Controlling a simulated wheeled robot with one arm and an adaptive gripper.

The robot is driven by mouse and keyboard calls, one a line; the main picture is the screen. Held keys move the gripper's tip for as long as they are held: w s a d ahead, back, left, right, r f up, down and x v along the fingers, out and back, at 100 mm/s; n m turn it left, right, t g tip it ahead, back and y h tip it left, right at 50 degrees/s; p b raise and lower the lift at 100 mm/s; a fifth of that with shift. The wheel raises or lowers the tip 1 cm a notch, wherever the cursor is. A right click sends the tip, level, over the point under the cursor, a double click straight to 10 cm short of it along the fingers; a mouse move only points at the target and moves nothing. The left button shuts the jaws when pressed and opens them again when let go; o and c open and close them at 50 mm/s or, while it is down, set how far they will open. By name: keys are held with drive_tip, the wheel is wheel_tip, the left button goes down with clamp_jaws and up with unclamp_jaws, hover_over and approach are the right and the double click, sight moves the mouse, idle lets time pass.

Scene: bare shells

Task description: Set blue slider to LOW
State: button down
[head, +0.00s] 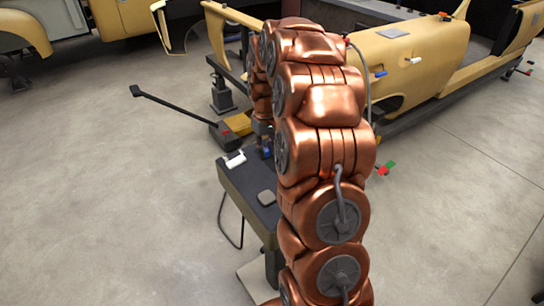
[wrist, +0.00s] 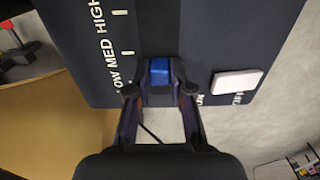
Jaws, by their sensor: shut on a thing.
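The blue slider (wrist: 159,70) sits in a dark track on a black panel (wrist: 210,35) in the wrist view. White lettering LOW, MED and HIGH runs along the left of the track, with pale tick marks. The slider is level with LOW, at the near end of the track. My gripper (wrist: 160,90) is shut on the slider, one finger on each side. In the head view my copper arm covers much of the panel, and a bit of blue (head: 266,151) shows below my gripper.
A white rocker (wrist: 237,83) is to the right of the slider; its label is partly hidden. A yellow car shell (head: 425,55) stands behind my arm. Floor at left is mostly clear.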

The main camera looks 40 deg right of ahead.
drive_tip(key=w, duration=0.2)
drive_tip(key=shift+w+d, duration=0.15)
drive_tip(key=shift+w, duration=0.3)
drive_tip(key=shift+r, duration=0.1)
drive_tip(key=c, duration=1)
unclamp_jaws()
drive_tip(key=shift+w, duration=0.1)
drive_tip(key=shift+c, duration=0.2)
wheel_tip(320, 180, up, 12)
